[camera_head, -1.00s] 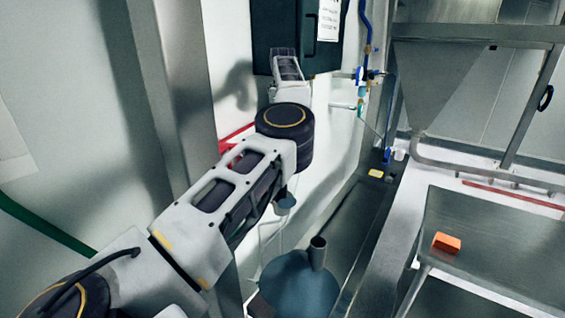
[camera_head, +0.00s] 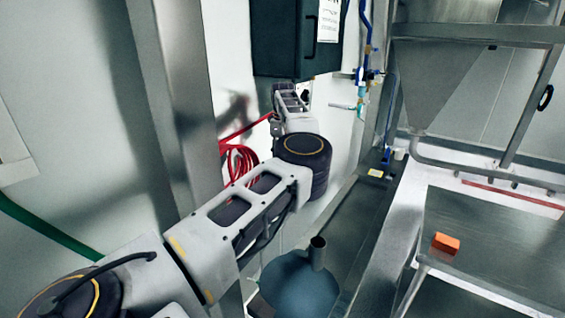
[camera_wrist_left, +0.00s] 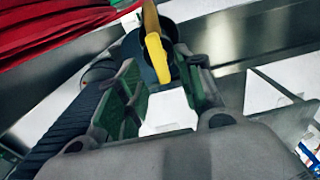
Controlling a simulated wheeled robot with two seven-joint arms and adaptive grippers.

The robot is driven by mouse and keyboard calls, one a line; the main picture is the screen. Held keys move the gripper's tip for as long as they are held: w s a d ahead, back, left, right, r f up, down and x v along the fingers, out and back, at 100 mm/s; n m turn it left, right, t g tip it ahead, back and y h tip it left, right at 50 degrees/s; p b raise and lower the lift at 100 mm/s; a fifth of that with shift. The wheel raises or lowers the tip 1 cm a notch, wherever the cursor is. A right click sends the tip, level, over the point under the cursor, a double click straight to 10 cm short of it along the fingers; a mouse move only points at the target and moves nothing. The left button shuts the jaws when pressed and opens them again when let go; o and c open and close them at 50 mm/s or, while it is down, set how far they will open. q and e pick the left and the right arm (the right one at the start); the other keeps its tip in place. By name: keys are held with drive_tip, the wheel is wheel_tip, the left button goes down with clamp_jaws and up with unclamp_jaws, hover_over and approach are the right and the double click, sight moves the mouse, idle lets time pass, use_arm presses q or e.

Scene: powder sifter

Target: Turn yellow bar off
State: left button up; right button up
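The yellow bar (camera_wrist_left: 157,58) shows at the top middle of the left wrist view, in front of a dark round part (camera_wrist_left: 138,55). My left gripper (camera_wrist_left: 160,68) is open, with its two fingers apart on either side of the bar's lower end. I cannot tell whether either finger touches it. In the head view, my left gripper (camera_head: 289,100) is just below the dark cabinet, beside the white wall. The yellow bar cannot be made out there. My right gripper is not in view.
The dark cabinet (camera_head: 283,40) hangs above my left gripper. A coiled red hose (camera_head: 241,160) is behind my left arm, and red material (camera_wrist_left: 60,25) crosses the wrist view. Blue piping (camera_head: 367,45) is to the right. An orange block (camera_head: 446,243) lies on a metal table (camera_head: 500,240).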

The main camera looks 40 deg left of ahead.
use_arm(q)
drive_tip(key=shift+f+p, duration=0.3)
drive_tip(key=shift+f, duration=1.6)
drive_tip(key=shift+c, duration=0.2)
clamp_jaws()
